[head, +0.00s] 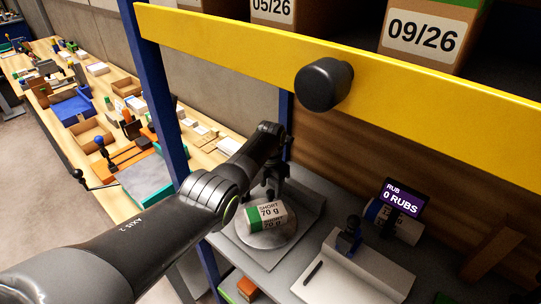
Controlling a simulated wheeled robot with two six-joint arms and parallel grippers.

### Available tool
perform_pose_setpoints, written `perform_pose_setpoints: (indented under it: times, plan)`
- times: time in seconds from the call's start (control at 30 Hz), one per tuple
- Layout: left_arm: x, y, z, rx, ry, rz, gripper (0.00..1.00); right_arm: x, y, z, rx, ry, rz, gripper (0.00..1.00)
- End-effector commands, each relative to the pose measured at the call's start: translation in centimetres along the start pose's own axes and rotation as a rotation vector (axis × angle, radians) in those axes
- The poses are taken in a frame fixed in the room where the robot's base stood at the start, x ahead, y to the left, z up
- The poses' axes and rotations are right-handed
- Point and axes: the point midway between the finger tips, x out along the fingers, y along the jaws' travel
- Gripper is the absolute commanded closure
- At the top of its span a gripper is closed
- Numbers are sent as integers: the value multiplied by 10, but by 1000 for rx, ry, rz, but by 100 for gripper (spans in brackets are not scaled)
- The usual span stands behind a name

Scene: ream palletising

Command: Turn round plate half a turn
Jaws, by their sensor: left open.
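The round plate (262,241) is a grey metal disc on a grey square base on the bench. A wrapped ream (266,217) with a green end and a label reading "SHORT 70 g" lies on it. My left arm reaches in from the left, and my left gripper (268,192) points down at the back of the plate, just behind the ream. It is open and dark, and its fingertips are partly hidden, so I cannot tell whether they touch the plate. My right gripper is not in view.
A yellow shelf beam (400,62) with a black knob (324,84) crosses above, on a blue post (152,90). A long cluttered bench (75,145) runs at left.

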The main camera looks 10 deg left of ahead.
Motion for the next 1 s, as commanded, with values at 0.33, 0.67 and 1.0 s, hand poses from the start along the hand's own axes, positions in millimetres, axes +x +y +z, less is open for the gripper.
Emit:
perform_pose_setpoints:
  times: [0.33, 0.67, 1.0]
  plan:
    - [-61, 1, 0, 0, -4, 2, 51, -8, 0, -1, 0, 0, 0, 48]
    - [-128, 0, 0, -1, -1, 1, 51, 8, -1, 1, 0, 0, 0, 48]
    - [-151, 0, -1, 0, 3, -1, 51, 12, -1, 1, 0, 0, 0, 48]
